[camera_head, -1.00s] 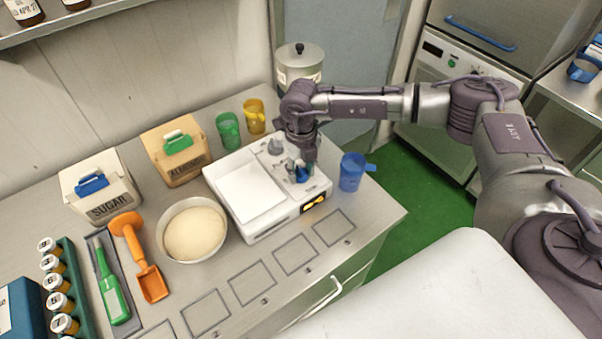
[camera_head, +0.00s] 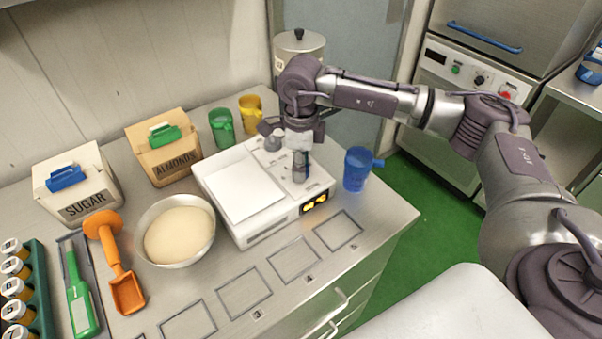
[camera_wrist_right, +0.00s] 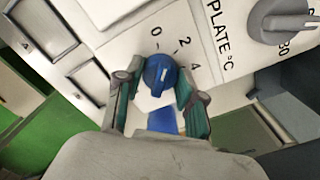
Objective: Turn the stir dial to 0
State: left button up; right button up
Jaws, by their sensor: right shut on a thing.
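The blue stir dial (camera_wrist_right: 160,75) is on the sloping front panel of the white hotplate stirrer (camera_head: 241,219). In the right wrist view its short white pointer line points roughly up, toward the side of the scale with 0 and 2. I cannot tell its exact setting. My right gripper (camera_head: 300,172) comes down on the panel from above. In the right wrist view its two teal-padded fingers (camera_wrist_right: 157,92) stand on either side of the dial, shut on it. In the head view the gripper mostly hides the dial. My left gripper is not in view.
A grey plate-temperature dial (camera_wrist_right: 283,22) sits beside the stir dial. A blue cup (camera_head: 356,170) stands close right of the stirrer. Green (camera_head: 221,128) and yellow (camera_head: 250,113) cups stand behind it, and a bowl of dough (camera_head: 177,235) is left. Marked squares lie in front.

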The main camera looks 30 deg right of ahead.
jog(key=shift+w+f+n+b, duration=0.1)
jog(key=shift+n+b, duration=0.85)
jog(key=shift+n, duration=0.25)
jog(key=shift+n+b, duration=0.65)
jog(key=shift+n, duration=0.25)
jog(key=shift+r, duration=0.2)
jog(key=o, duration=1.1)
jog(key=shift+o, duration=0.2)
notch_tip(320, 180, up, 12)
